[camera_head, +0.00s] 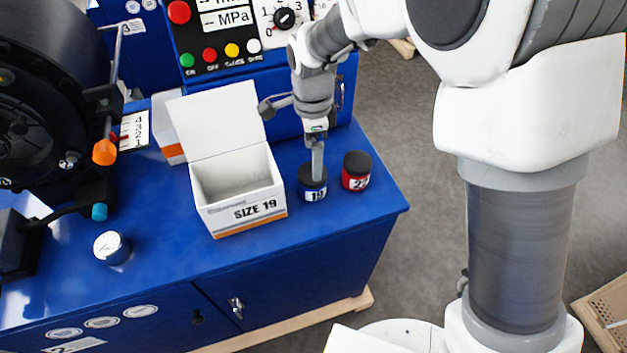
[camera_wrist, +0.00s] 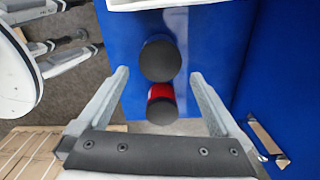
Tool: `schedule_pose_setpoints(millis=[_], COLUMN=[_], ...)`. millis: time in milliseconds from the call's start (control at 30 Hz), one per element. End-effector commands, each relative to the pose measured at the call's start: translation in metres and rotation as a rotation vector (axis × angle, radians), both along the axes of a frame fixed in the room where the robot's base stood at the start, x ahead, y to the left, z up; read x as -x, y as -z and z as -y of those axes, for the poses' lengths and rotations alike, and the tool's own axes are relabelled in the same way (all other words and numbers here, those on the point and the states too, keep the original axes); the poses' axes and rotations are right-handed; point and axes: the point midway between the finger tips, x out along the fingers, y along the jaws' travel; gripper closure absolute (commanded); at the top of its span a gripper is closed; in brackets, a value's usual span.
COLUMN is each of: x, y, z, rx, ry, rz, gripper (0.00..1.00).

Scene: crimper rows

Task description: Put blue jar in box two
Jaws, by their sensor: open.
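The blue jar (camera_head: 313,192) has a black lid and a white label reading 19. It stands upright on the blue bench top, just right of an open white box (camera_head: 238,205) marked SIZE 19. My gripper (camera_head: 317,172) points down right at the blue jar, a finger in front of its lid. In the wrist view my gripper (camera_wrist: 158,76) is open, with a black lid (camera_wrist: 160,58), seemingly the blue jar's, between and slightly beyond the fingertips. I cannot tell whether the fingers touch it. The SIZE 19 box's interior looks empty where visible.
A red jar (camera_head: 356,172) labelled 22 stands close right of the blue jar; it also shows in the wrist view (camera_wrist: 162,106). Another white box (camera_head: 168,128) is partly hidden behind the raised lid. A gauge (camera_head: 111,247) lies at left. The control panel (camera_head: 215,45) stands behind.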

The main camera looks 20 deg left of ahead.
Motion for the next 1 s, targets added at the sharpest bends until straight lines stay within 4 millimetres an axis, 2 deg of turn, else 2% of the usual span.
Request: schedule_pose_setpoints(millis=[33,200,467,700,1000], x=[0.001,0.000,0.000,0.002,0.001], y=[0.012,0.039,0.057,0.093,0.100], z=[0.001,0.001,0.000,-0.001,-0.002], rx=[0.003,0.002,0.001,0.001,-0.001], ry=[0.000,0.000,0.001,-0.001,0.000], rz=[-0.004,-0.001,-0.001,-0.001,0.002], gripper=[0.00,0.00,0.00,0.00,0.00])
